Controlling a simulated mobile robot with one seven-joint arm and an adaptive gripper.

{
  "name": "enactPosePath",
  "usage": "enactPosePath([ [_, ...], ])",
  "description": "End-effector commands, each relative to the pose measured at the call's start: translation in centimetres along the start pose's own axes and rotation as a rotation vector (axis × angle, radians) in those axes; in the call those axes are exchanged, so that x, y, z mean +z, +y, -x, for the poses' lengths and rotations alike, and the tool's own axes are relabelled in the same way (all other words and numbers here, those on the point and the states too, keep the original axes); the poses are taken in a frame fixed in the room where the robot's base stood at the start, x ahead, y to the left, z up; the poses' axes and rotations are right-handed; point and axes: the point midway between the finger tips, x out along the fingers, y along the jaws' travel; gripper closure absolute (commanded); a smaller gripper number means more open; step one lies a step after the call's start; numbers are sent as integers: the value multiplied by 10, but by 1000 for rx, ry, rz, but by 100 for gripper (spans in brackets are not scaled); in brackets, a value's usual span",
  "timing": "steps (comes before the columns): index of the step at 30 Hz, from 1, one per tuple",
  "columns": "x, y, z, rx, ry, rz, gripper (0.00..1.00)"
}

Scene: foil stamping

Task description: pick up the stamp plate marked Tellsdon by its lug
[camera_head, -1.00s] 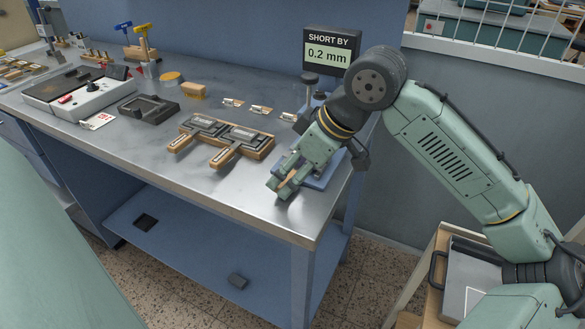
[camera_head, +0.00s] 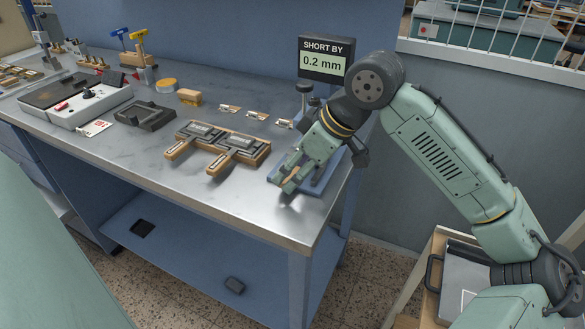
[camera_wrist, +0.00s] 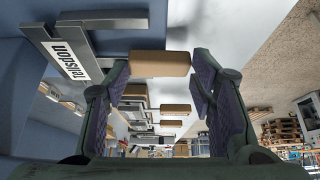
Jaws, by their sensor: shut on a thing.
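The stamp plate (camera_wrist: 105,43) marked Tellsdon shows at the upper left of the wrist view, with dark lettering on a white label (camera_wrist: 70,62). Its wooden lug (camera_wrist: 160,63) lies between the fingertips of my gripper (camera_wrist: 158,72), which is shut on it. In the head view my gripper (camera_head: 289,184) is low over the near right end of the bench, by the blue base (camera_head: 325,178) of the gauge. The plate's body cannot be made out there behind the fingers.
A gauge display (camera_head: 326,61) reading "SHORT BY 0.2 mm" stands behind my gripper. To the left, a wooden rack (camera_head: 258,158) holds two plates with lugs toward the front edge. Small metal pieces (camera_head: 257,116) lie behind it.

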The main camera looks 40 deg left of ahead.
Motion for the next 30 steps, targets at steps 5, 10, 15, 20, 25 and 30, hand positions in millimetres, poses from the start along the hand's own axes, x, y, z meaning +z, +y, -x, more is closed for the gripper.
enactPosePath([
  [5,5,8,-5,-7,-15,-10,100],
  [10,5,15,-5,-8,-15,-12,100],
  [15,6,21,-5,-7,-16,-11,100],
  [20,6,26,-6,-5,-15,-11,100],
  [25,6,27,-6,-3,-14,-12,100],
  [30,6,28,-5,-3,-12,-13,100],
])
